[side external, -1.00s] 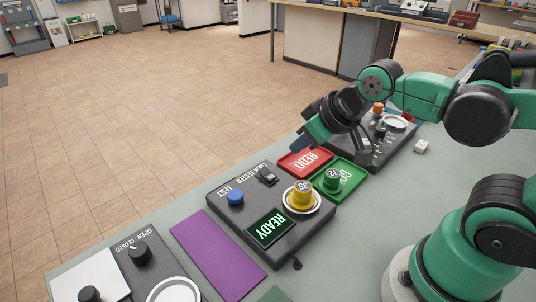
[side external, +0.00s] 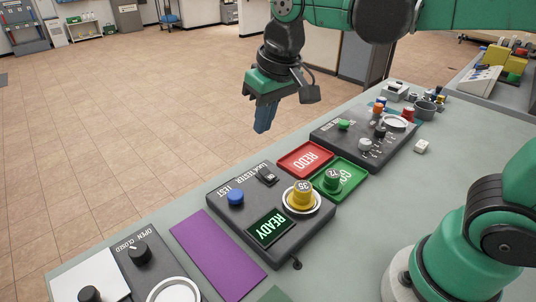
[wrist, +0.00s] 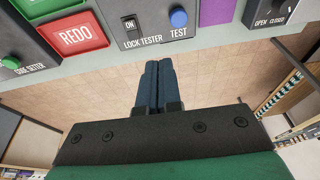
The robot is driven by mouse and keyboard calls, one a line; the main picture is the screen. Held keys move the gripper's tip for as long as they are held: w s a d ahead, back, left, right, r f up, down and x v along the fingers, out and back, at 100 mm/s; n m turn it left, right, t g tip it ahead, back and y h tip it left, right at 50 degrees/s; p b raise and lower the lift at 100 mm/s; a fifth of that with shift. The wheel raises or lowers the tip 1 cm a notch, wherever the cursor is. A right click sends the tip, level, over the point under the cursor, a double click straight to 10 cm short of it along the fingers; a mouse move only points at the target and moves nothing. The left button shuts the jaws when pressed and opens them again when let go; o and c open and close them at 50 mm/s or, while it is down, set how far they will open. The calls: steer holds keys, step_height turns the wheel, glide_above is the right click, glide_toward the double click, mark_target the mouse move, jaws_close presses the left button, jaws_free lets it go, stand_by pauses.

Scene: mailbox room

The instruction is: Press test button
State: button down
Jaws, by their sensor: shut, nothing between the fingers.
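The blue test button (side external: 236,197) sits on the dark lock tester box, beside the white word TEST. It also shows in the wrist view (wrist: 178,18) at the top, a little right of the fingertips. The lock tester box (side external: 222,215) has a display reading READY (side external: 270,228), a black switch (side external: 266,174) and a yellow piece marked 35 (side external: 301,194) on a round white-rimmed seat. My gripper (side external: 264,128) is shut and empty, its blue fingers pointing down. It hangs above and beyond the box, past the table's far edge. The wrist view shows the two fingers together (wrist: 158,64).
A red REDO tray (side external: 305,160) and a green tray (side external: 352,176) holding a green piece (side external: 332,180) lie right of the box. A purple mat (side external: 217,245) lies left. Another control panel (side external: 355,145) with knobs stands farther right.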

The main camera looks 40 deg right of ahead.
mark_target(236, 194)
steer(key=shift+w+a+r+g, duration=0.15)
steer(key=shift+w+a+g, duration=0.55)
steer(key=shift+a, duration=0.35)
steer(key=shift+w+a+r+g, duration=0.15)
steer(key=shift+w+a+g, duration=0.5)
steer(key=shift+a, duration=0.35)
steer(key=f, duration=1.4)
steer(key=shift+w, duration=0.35)
steer(key=shift+f, duration=0.1)
steer(key=shift+f, duration=1)
steer(key=shift+r, duration=0.1)
step_height(236, 194, up, 14)
steer(key=shift+s, duration=0.25)
